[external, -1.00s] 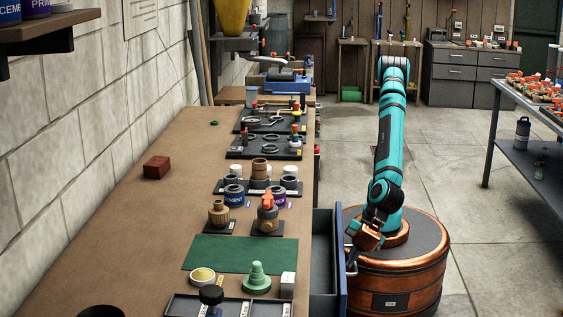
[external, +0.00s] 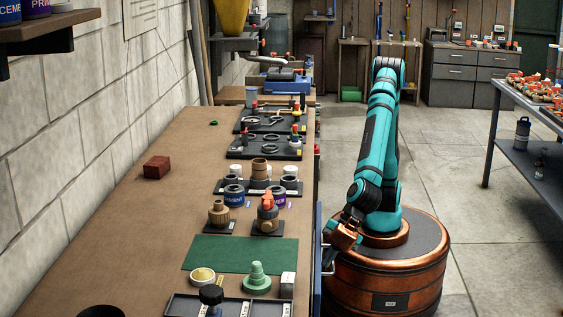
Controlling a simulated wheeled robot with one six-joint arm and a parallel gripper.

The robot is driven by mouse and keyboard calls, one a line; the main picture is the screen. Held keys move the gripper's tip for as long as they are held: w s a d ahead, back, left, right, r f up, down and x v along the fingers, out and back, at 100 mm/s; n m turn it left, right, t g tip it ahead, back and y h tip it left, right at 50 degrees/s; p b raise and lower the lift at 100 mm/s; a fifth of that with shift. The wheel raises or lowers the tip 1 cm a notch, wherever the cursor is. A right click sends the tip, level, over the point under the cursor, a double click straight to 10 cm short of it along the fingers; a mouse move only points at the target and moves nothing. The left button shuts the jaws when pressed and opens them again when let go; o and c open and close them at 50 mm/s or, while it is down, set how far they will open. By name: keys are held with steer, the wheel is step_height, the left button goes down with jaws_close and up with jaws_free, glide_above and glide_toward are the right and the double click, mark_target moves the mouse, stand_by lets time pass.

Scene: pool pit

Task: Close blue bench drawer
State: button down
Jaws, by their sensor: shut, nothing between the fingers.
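The blue bench drawer (external: 317,262) is in the right side of the long brown workbench, in the external view. Only a narrow strip of its blue front shows along the bench edge, and its inside no longer shows. Its handle (external: 328,262) is on the outer face, partly hidden. My gripper (external: 334,250) is shut and empty, just right of the drawer front and close to the handle. I cannot tell whether the fingers touch the front, or whether a small gap is left behind it.
The workbench (external: 150,250) holds a green mat (external: 240,254), several pipe fittings and black trays (external: 264,146). A red brick (external: 157,167) lies near the wall. A metal table (external: 530,130) stands at the right.

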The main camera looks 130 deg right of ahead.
steer(key=d+v, duration=0.1)
steer(key=v, duration=0.9)
steer(key=s+a+f, duration=0.2)
steer(key=s+a, duration=0.3)
steer(key=s, duration=0.3)
steer(key=w+d+f, duration=0.3)
steer(key=w+f, duration=0.3)
steer(key=w, duration=0.2)
steer(key=shift+w+d+f+t, duration=0.3)
steer(key=shift+d+f, duration=0.1)
steer(key=shift+w+d, duration=1.7)
